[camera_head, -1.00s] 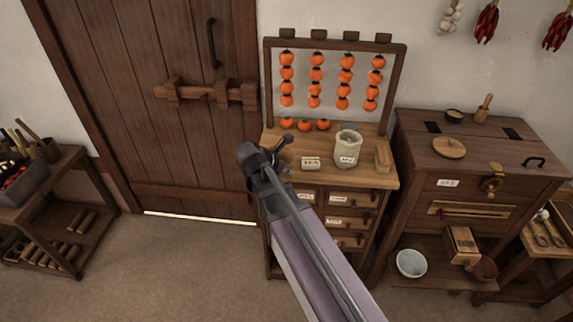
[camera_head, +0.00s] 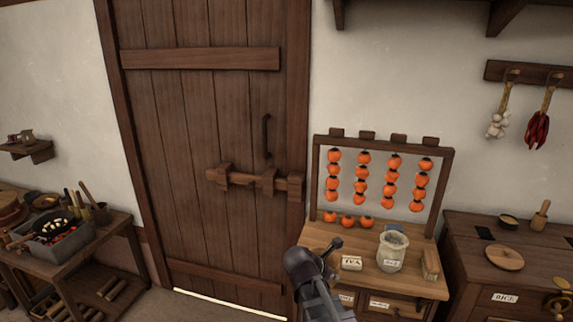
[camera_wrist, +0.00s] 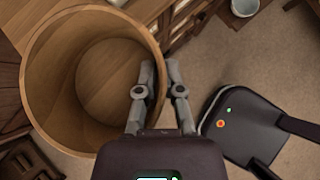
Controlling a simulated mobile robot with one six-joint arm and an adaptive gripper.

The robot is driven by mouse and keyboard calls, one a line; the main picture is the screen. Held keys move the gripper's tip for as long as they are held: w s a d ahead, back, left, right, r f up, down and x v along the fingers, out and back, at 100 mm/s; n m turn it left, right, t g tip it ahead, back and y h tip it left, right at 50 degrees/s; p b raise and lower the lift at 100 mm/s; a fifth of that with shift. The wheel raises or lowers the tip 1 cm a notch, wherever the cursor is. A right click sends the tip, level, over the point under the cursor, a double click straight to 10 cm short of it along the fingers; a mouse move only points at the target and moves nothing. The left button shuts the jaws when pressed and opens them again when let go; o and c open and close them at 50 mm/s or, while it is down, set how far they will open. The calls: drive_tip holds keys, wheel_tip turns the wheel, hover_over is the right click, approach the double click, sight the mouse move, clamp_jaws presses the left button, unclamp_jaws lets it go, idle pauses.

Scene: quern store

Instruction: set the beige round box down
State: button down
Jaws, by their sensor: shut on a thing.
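The beige round box (camera_wrist: 40,65) is a wide, open-topped wooden tub in the wrist view. It looks empty, and its inside floor shows. My gripper (camera_wrist: 160,75) is shut on its right-hand wall, one finger inside the rim and one outside. The box cannot be made out there. Whether its underside touches anything is hidden.
The cabinet top holds a labelled block (camera_head: 352,263), a pale jar (camera_head: 392,251), a small wooden block (camera_head: 430,264) and loose persimmons below a hanging rack (camera_head: 383,140). A barred door (camera_head: 205,130) stands to the left. A wooden chest (camera_head: 470,255) stands to the right.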

drive_tip(key=shift+s+d+n+t+y, duration=0.15)
drive_tip(key=shift+s+d+n, duration=0.1)
drive_tip(key=shift+s, duration=0.35)
drive_tip(key=shift+s+d+n+t+y, duration=0.15)
drive_tip(key=shift+s+n, duration=0.1)
drive_tip(key=shift+s, duration=0.3)
drive_tip(key=shift+a, duration=0.15)
idle(0.4)
